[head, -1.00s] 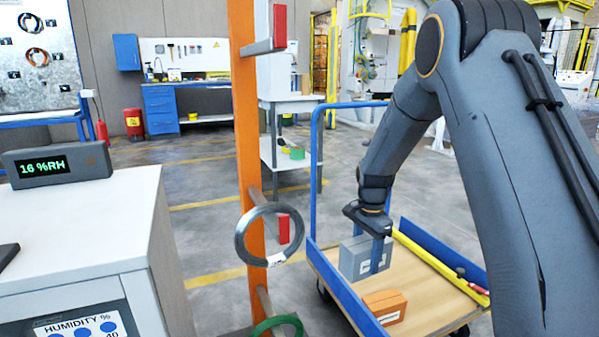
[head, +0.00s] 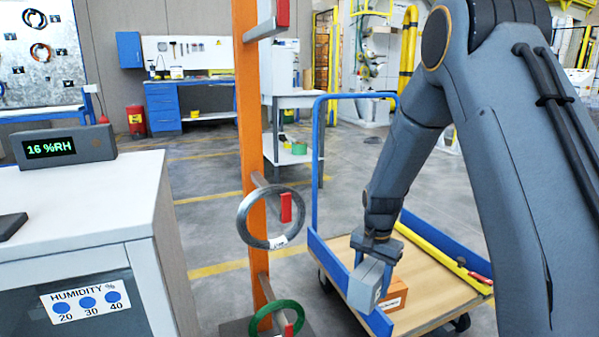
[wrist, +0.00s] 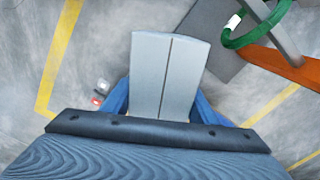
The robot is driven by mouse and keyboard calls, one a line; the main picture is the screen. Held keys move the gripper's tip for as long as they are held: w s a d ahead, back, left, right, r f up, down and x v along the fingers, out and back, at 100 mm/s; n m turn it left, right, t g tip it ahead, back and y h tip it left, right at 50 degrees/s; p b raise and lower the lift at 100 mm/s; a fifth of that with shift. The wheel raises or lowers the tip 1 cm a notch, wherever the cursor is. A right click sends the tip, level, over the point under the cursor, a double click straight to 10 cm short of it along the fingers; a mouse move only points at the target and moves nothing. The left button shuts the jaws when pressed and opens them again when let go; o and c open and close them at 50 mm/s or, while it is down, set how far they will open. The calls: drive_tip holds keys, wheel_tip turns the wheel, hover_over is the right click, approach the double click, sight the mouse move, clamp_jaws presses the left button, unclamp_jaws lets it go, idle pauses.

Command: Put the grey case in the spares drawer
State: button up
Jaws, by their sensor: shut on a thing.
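The grey case (head: 368,283) is held by my gripper (head: 374,262) above the near left edge of the blue-and-wood cart. In the wrist view the grey case (wrist: 166,75) sits between the two blue fingers of my gripper (wrist: 160,100), which are shut on its sides. The case looks tilted in the head view. I cannot make out a drawer marked as the spares drawer. A blue drawer cabinet (head: 162,108) stands far back on the left.
An orange box (head: 393,296) lies on the cart (head: 425,268), partly behind the case. An orange post (head: 250,150) carries a grey coil (head: 246,236) and a green coil (head: 262,318) just left of the cart. A white cabinet (head: 80,215) stands at the near left.

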drive_tip(key=s+f+n+b, duration=0.6)
drive_tip(key=s+f+n, duration=0.25)
drive_tip(key=f, duration=0.25)
drive_tip(key=s+r+p, duration=0.3)
drive_tip(key=r+p, duration=0.7)
drive_tip(key=p, duration=0.1)
drive_tip(key=s+r+p, duration=0.4)
drive_tip(key=r+p, duration=0.6)
drive_tip(key=p, duration=0.2)
drive_tip(key=s+r+p, duration=0.4)
drive_tip(key=r+p, duration=0.6)
drive_tip(key=p, duration=0.2)
drive_tip(key=shift+r, duration=0.3)
drive_tip(key=shift+m, duration=0.25)
